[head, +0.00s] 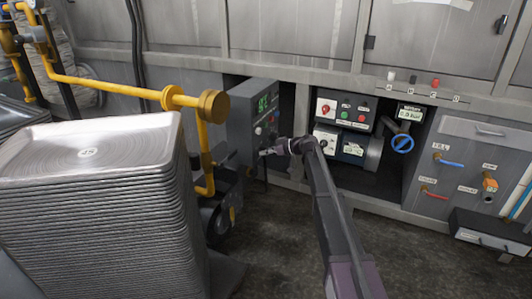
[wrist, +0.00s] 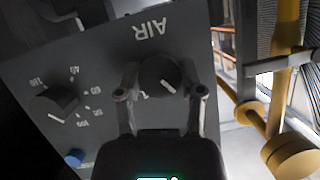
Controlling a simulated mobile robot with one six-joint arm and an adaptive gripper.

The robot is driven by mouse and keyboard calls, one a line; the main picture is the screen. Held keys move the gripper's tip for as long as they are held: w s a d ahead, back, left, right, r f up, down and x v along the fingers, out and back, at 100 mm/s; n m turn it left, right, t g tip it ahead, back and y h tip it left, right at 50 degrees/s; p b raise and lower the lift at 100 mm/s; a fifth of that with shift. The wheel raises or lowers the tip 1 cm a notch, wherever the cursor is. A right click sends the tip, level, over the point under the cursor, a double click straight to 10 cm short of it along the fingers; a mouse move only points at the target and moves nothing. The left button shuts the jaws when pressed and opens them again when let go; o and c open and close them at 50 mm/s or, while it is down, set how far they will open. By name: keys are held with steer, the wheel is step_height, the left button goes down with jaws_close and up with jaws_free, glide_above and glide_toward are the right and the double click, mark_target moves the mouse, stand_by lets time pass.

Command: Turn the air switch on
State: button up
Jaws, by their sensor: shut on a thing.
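The air switch is a round dark knob (wrist: 158,74) on a grey panel (wrist: 60,55), beside the label AIR, which appears upside down in the wrist view. A white mark on the knob slants toward the picture's lower right. My gripper (wrist: 161,88) is shut on the knob, one finger on each side of it. In the head view, my gripper (head: 268,152) reaches the front of the dark grey control box (head: 240,117), which has a green display. The knob itself is hidden there by my gripper and arm.
A numbered dial (wrist: 56,102) and a blue button (wrist: 74,157) sit near the air knob. A yellow pipe (head: 120,88) passes close left of the box. A tall stack of trays (head: 90,165) stands at front left. Another switch panel (head: 345,112) is to the right.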

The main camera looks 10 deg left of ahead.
steer(key=m+g+b, duration=0.1)
steer(key=m, duration=0.1)
steer(key=shift+w+f+m+g+y, duration=0.1)
steer(key=shift+m+g+y, duration=0.3)
steer(key=shift+m+g+y+b, duration=0.4)
steer(key=shift+m, duration=0.4)
steer(key=o, duration=1.2)
